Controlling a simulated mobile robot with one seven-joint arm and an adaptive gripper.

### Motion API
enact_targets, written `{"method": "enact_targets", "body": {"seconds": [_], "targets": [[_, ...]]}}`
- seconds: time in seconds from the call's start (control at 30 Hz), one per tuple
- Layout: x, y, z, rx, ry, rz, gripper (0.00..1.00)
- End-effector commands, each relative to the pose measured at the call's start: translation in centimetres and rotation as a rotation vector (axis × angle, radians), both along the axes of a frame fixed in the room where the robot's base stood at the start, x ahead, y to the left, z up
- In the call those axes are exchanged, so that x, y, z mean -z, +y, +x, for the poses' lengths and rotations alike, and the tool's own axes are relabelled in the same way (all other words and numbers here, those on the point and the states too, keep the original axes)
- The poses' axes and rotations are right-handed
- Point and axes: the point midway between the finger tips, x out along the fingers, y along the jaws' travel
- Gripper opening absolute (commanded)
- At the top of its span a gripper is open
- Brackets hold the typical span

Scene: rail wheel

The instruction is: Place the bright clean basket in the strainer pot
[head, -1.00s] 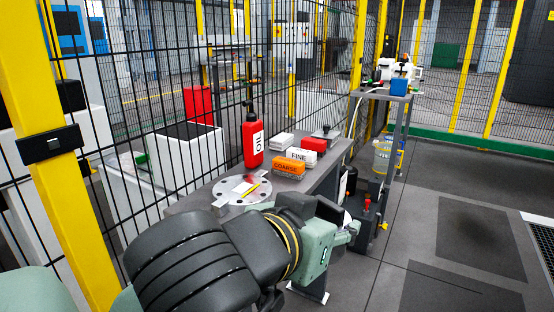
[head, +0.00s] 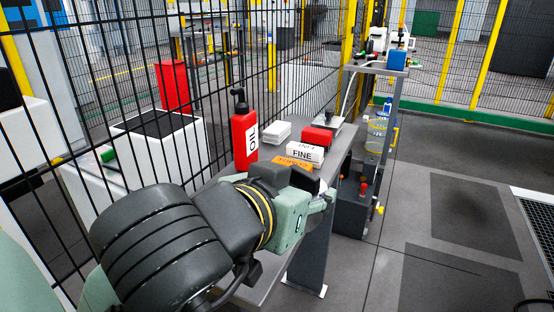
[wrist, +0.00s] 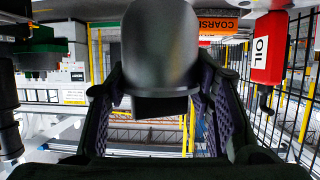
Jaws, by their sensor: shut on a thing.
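My gripper (wrist: 160,100) is shut on a dark grey, round-ended piece (wrist: 160,50) with a squarer block at its lower end in the wrist view. I cannot tell from its shape or finish whether it is the bright clean basket. In the head view my gripper (head: 325,197) is at the right end of my arm, over the bench's front edge, its fingers mostly hidden. A dark grey housing (head: 349,214) with red and yellow knobs stands low beyond it; I cannot tell whether this is the strainer pot. They are apart in the picture.
The bench (head: 243,290) holds a red oil bottle (head: 243,140), white FINE (head: 305,152) and orange COARSE (head: 291,163) blocks, and a red block (head: 317,137). A wire fence runs behind it. A shelf stand (head: 388,100) stands behind right. Open floor (head: 455,175) lies right.

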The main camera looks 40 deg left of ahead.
Motion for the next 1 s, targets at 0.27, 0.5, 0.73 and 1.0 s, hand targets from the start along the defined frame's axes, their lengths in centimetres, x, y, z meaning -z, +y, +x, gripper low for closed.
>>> {"method": "enact_targets", "body": {"seconds": [0.27, 0.5, 0.73, 1.0], "targets": [[-0.5, 4.2, 3.2, 0.000, 0.000, -0.012, 0.16], [-0.3, 5.8, 4.3, -0.002, 0.001, -0.009, 0.16], [0.8, 9.6, 7.4, 0.000, 0.002, -0.004, 0.16], [1.4, 12.3, 9.5, 0.000, 0.000, 0.000, 0.16]]}}
